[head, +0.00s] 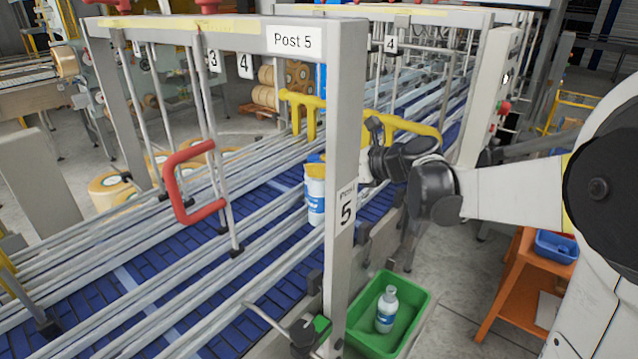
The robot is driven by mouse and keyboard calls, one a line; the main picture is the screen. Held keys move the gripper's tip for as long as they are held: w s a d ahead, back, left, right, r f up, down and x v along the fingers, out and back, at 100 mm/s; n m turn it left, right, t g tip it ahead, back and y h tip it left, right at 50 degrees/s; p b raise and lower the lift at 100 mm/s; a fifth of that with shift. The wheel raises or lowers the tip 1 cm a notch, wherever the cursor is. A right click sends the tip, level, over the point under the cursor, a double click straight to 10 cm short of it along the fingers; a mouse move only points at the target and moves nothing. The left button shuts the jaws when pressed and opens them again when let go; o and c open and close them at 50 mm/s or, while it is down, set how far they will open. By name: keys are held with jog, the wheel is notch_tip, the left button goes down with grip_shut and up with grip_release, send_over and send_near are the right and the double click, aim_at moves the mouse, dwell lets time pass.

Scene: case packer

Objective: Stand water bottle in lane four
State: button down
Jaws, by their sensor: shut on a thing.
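A white water bottle with a blue label (315,203) is upright among the rails of the blue conveyor, just left of the Post 5 upright, which hides its right side. My gripper (368,160) comes in from the right at the bottle's height. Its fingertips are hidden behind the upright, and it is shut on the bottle. Lane plates 3 (213,60) and 4 (245,66) hang from the near crossbar. Whether the bottle's base touches the belt I cannot tell.
The Post 5 upright (345,110) stands between the camera and my gripper. A red handle (179,208) hangs over the lanes at left. Yellow guards (303,110) are behind. A green bin (420,303) below holds another white bottle (386,312).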

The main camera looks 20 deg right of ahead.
jog(key=shift+a+f, duration=0.1)
jog(key=shift+f, duration=1.8)
jog(key=shift+b, duration=0.3)
jog(key=c, duration=1.1)
grip_release()
jog(key=shift+f, duration=0.1)
jog(key=shift+c, duration=0.2)
jog(key=p, duration=0.1)
send_near(319, 179)
jog(key=shift+w+d+f, duration=0.1)
jog(key=shift+d, duration=0.35)
jog(key=shift+w+d+f, duration=0.1)
jog(key=shift+d, duration=0.35)
